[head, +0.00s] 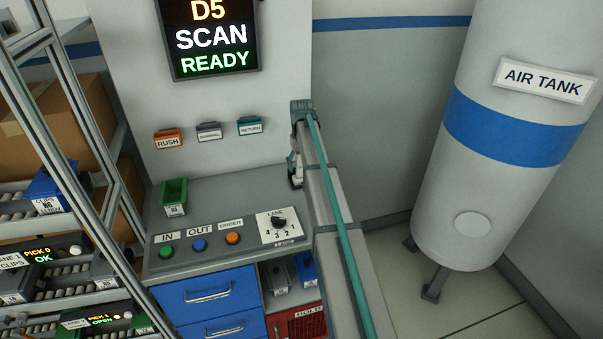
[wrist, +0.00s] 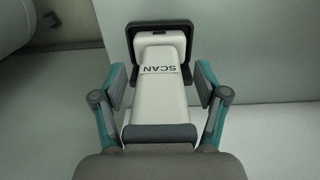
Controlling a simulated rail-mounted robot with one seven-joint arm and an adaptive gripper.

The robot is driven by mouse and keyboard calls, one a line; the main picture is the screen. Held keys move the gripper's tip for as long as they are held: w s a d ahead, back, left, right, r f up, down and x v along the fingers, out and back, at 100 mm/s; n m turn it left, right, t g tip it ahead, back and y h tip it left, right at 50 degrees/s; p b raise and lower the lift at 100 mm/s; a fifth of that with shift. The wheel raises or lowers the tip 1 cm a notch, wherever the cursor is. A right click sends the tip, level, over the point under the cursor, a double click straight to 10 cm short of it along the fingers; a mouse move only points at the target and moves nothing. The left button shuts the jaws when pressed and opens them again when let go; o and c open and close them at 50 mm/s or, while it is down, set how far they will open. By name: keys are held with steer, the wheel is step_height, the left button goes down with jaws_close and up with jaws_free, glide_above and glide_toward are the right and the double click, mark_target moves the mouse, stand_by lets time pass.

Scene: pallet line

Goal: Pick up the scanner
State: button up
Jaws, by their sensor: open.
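The scanner (wrist: 162,98) is a white body marked SCAN, with a dark frame around its far end and a grey band at its near end. In the wrist view it lies between the two fingers of my gripper (wrist: 160,84). The fingers are open, one on each side, with a narrow gap to the white body. In the head view my arm reaches over the right end of the bench and hides most of that spot. A small white and dark shape shows beside the arm there, too small to tell apart.
The grey bench (head: 225,190) carries a green bin (head: 174,197) and a panel with buttons and a lane knob (head: 278,222). Rush, normal and return holders hang on the wall behind. A rack stands left, the air tank (head: 500,130) right. The bench middle is clear.

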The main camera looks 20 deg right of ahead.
steer(key=c, duration=1.2)
jaws_close()
steer(key=shift+r, duration=0.15)
